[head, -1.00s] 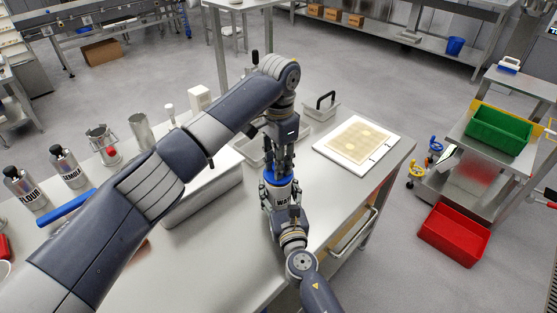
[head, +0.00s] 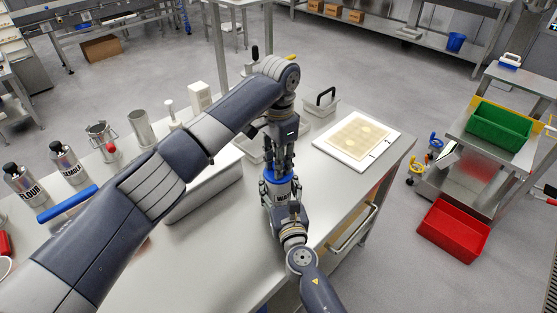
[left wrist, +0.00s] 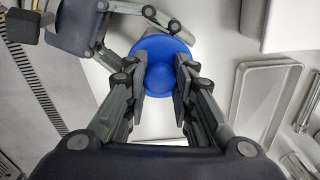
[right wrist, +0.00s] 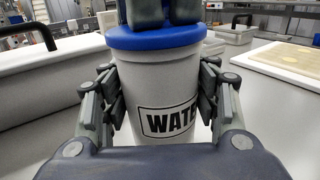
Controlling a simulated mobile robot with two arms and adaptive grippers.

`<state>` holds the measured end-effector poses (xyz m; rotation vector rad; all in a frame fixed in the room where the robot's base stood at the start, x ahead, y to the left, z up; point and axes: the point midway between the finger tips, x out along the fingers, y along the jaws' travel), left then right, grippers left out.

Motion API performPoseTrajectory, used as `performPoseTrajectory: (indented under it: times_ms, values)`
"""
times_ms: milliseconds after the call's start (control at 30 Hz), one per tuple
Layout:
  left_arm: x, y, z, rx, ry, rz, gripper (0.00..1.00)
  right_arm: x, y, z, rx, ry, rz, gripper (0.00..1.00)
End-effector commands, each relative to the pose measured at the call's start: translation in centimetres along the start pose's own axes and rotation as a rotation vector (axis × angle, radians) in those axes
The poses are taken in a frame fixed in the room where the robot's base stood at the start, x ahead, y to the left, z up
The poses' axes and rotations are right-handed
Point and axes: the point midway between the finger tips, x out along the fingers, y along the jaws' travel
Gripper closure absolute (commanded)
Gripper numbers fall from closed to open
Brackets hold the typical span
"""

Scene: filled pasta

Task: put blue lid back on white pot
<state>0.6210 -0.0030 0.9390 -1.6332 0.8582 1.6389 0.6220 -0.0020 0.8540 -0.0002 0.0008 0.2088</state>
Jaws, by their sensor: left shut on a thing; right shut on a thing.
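The white pot (head: 268,197), labelled WATER, stands upright near the right side of the table and shows large in the right wrist view (right wrist: 128,85). The blue lid (right wrist: 155,38) sits level at the pot's rim, with no clear gap between them in that view. My left gripper (head: 279,163) points down from above, shut on the lid. In the left wrist view, its two fingers (left wrist: 161,75) come down on the round blue lid (left wrist: 160,112). My right gripper (right wrist: 158,92) is shut around the pot's sides below the lid. The pot's inside is hidden.
A white board with a pasta sheet (head: 357,138) lies to the right. A steel pan (left wrist: 268,95) lies near the pot. Flour (head: 25,184) and semola (head: 68,160) canisters and a blue-handled tool (head: 67,203) are at left. The front table area is bare.

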Motion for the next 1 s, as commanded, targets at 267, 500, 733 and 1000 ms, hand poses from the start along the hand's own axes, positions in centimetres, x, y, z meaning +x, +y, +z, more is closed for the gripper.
performPoseTrajectory:
  times_ms: [267, 500, 733, 1000]
  values:
    - [0.1, 0.0, 0.0, 0.0, 0.0, 0.0, 0.53, 0.0, 0.0, -0.1, 0.0, 0.001, 0.0, 0.87]
    - [-0.1, 0.0, 0.0, 0.0, 0.001, 0.0, 0.53, 0.0, 0.0, -0.1, 0.0, 0.001, 0.0, 0.87]
    - [-3.1, 0.0, -0.1, 0.001, 0.003, -0.002, 0.53, 0.0, 0.0, -0.1, 0.0, 0.001, 0.0, 0.87]
    - [-8.9, 0.0, -0.1, 0.001, 0.003, -0.002, 0.53, 0.0, 0.0, -0.1, 0.0, 0.001, 0.0, 0.87]
